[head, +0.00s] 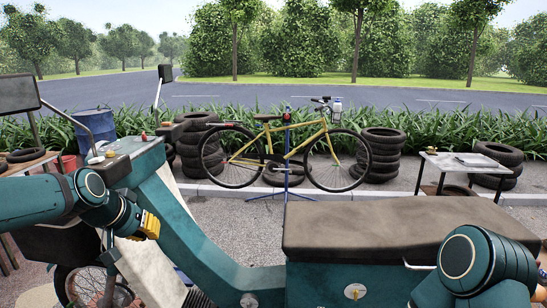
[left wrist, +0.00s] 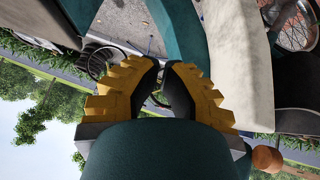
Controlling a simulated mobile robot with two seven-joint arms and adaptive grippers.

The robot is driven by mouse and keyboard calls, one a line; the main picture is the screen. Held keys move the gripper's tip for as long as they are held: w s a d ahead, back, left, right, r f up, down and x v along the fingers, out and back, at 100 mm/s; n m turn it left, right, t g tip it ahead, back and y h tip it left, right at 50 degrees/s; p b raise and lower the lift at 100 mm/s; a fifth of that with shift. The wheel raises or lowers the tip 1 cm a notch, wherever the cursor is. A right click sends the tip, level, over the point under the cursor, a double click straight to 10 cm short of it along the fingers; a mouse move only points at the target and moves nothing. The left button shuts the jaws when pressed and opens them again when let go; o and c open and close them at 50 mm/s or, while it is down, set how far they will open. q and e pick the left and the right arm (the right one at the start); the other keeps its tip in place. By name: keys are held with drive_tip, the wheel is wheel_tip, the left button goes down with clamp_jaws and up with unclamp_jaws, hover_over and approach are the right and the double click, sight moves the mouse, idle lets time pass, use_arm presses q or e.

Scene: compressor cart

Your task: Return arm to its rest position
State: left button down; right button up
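My left arm comes in from the left in the head view, with its teal links in front of the cart. Its yellow gripper (head: 148,225) is held in the air over the left part of the teal cart body (head: 200,245). In the left wrist view the two yellow fingers with black pads (left wrist: 164,68) meet or nearly meet at the tips. Only a small gap shows lower between them, and nothing is held there. My right arm shows as teal links at the lower right of the head view; its gripper is out of view.
A yellow bicycle (head: 290,150) on a stand, stacked tires (head: 384,152) and a white side table (head: 460,165) stand beyond. A blue barrel (head: 95,123) is at the left. Gravel ground lies between cart and bicycle.

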use_arm(q)
drive_tip(key=s+d+f+g, duration=0.15)
drive_tip(key=d+f, duration=0.35)
drive_tip(key=f, duration=0.6)
drive_tip(key=s+d+f+g, duration=0.15)
drive_tip(key=d+f, duration=0.35)
drive_tip(key=f, duration=0.7)
drive_tip(key=s+d+f, duration=0.3)
drive_tip(key=s+f, duration=0.2)
drive_tip(key=s, duration=0.1)
drive_tip(key=s+d+f+n+g+h, duration=0.1)
drive_tip(key=s+d+f, duration=0.1)
drive_tip(key=s+f, duration=0.4)
drive_tip(key=s+d+f+g, duration=0.1)
drive_tip(key=s+d+f, duration=0.2)
drive_tip(key=s+f, duration=0.2)
drive_tip(key=shift+s+d+f, duration=0.35)
drive_tip(key=shift+s, duration=0.1)
